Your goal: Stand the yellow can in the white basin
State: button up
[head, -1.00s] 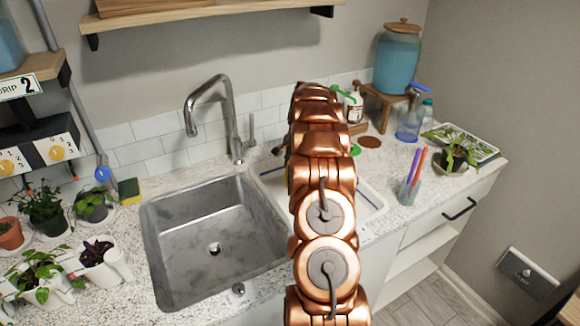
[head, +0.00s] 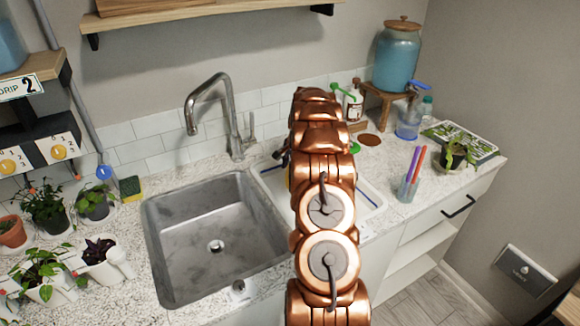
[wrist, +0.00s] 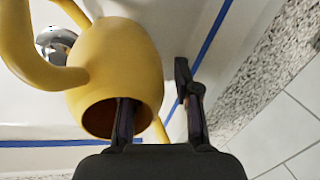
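The yellow can (wrist: 128,62) fills the middle of the wrist view, its open mouth facing my gripper and its curved handle at left. My gripper (wrist: 154,88) straddles the can's wall: one finger is inside the mouth, the other outside at right with a visible gap to the wall. The white basin (wrist: 180,22), with blue lines, lies behind the can. Whether the can's base touches the basin floor is hidden.
A steel sink (head: 160,235) with a tall faucet (head: 229,115) lies left of the basin. A cup of pens (head: 408,188) and a potted plant (head: 455,158) stand to the right. A spray bottle (head: 408,122) and a blue dispenser (head: 398,58) are behind. Several potted plants crowd the left.

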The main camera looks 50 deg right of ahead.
jog(key=shift+r, duration=0.2)
jog(key=b+v, duration=0.4)
jog(key=v, duration=0.8)
jog(key=s+a+r+n+g+y, duration=0.1)
jog(key=a+r+n, duration=0.2)
jog(key=a, duration=0.9)
jog(key=s+a+r+n, duration=0.1)
jog(key=a+r+n, duration=0.2)
jog(key=a, duration=1)
jog(key=s+a+n+g, duration=0.2)
jog(key=s+a+n, duration=0.3)
jog(key=s+a, duration=0.75)
jog(key=s+a+f+n, duration=0.2)
jog(key=s+a, duration=0.3)
jog(key=s, duration=0.5)
jog(key=s+a+f+n+g+h, duration=0.1)
jog(key=s+a+n, duration=0.3)
jog(key=s, duration=0.6)
jog(key=shift+a+f+n+g, duration=0.3)
jog(key=shift+a+f, duration=0.05)
jog(key=shift+a, duration=0.35)
jog(key=shift+s, duration=0.1)
